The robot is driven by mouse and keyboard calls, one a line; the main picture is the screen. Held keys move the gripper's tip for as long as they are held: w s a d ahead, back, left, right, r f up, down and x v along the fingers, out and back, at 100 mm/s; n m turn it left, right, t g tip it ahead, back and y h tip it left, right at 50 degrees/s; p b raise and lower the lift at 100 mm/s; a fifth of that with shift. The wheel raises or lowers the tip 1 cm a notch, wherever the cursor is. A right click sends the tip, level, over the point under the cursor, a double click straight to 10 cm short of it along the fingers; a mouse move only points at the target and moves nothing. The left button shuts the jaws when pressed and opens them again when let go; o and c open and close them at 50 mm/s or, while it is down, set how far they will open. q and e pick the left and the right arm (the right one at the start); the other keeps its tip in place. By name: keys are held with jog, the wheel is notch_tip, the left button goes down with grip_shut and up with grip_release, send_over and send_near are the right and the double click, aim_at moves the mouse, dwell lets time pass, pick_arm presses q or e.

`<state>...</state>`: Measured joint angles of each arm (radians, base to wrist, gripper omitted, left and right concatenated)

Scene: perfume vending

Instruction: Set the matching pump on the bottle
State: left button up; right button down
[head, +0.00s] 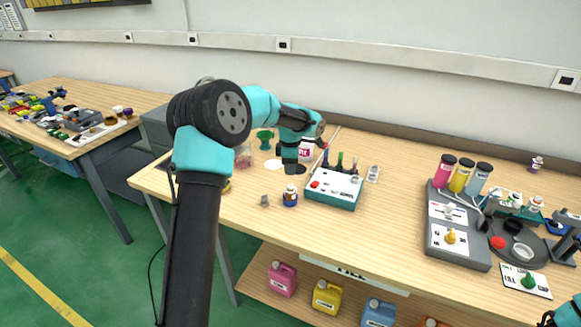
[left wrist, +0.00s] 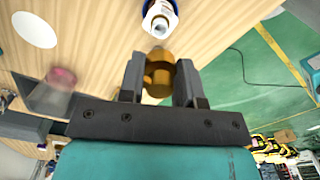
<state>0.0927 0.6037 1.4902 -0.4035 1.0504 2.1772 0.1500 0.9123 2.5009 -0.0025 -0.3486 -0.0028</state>
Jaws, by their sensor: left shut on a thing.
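My left gripper (left wrist: 158,80) is shut on an amber-gold pump (left wrist: 159,68) in the left wrist view, one dark finger on each side of it. A bottle (left wrist: 160,20) with a white neck and dark blue body shows just beyond the fingertips, and the pump appears apart from it. In the head view the bottle (head: 290,197) stands upright on the near part of the table. My left gripper (head: 291,168) points down just behind and above it there; the held pump cannot be made out in that view.
A teal-and-white tray (head: 334,190) with small coloured parts stands right of the bottle. A small grey piece (head: 265,201) lies left of it. A grey station (head: 457,238) and coloured jars (head: 461,175) stand further right.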

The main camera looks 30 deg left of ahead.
aim_at(290, 185)
pick_arm(q)
jog(key=shift+f, duration=2.65)
jog(key=shift+f, duration=0.75)
dwell(0.9)
jog(key=o, duration=1.5)
jog(key=shift+r, duration=0.15)
jog(key=shift+r, duration=3.6)
